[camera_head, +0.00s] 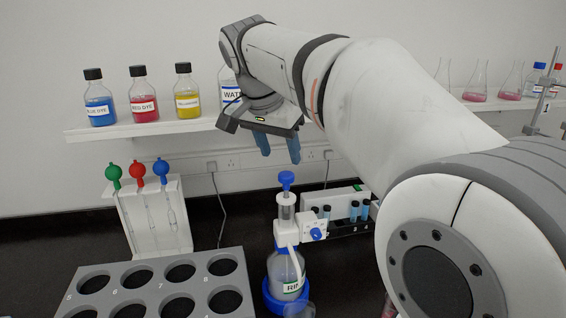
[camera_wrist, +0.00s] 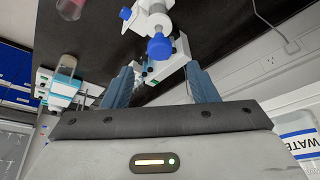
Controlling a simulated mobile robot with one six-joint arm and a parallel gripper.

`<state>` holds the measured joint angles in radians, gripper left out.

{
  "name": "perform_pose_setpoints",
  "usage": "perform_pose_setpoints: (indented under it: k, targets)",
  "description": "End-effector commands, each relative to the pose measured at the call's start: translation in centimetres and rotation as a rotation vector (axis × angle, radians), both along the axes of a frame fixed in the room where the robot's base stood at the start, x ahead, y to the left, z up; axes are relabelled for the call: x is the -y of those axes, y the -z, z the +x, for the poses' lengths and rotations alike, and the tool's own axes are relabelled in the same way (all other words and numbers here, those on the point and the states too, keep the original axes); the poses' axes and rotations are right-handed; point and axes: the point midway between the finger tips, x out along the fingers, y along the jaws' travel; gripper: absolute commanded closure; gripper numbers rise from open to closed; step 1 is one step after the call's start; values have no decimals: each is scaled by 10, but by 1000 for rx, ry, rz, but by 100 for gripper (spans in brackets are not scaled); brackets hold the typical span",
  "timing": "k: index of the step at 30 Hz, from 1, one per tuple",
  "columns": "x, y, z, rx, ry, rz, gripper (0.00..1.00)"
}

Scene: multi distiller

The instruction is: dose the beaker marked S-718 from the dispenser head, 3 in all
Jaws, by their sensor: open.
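The dispenser head (camera_head: 287,230) is white with a blue plunger knob (camera_head: 287,180) on top and a blue side knob. It sits on a clear bottle (camera_head: 285,268) with a blue collar and a label reading "RIN…", partly covered by the spout. A clear glass rim (camera_head: 300,309) shows just in front of the bottle, cut off by the lower edge; no S-718 mark is readable. My gripper (camera_head: 279,150) is open and empty, above and behind the plunger. In the wrist view the dispenser's blue knob (camera_wrist: 159,46) shows beyond and between my fingers (camera_wrist: 158,80).
A rack with round holes (camera_head: 150,268) stands front left. A white stand (camera_head: 150,215) holds green, red and blue bulbed pipettes. A small vial rack (camera_head: 345,215) is right of the dispenser. A wall shelf (camera_head: 160,128) carries dye bottles and a water bottle near my wrist.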

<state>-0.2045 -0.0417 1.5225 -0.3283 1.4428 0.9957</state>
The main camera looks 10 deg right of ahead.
Motion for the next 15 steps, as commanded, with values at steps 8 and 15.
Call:
perform_pose_setpoints:
  k: [8, 15]
  targets:
    - [-4, -16, -5, -1, 0, -1, 47]
    - [-4, -16, -4, -4, -2, 0, 53]
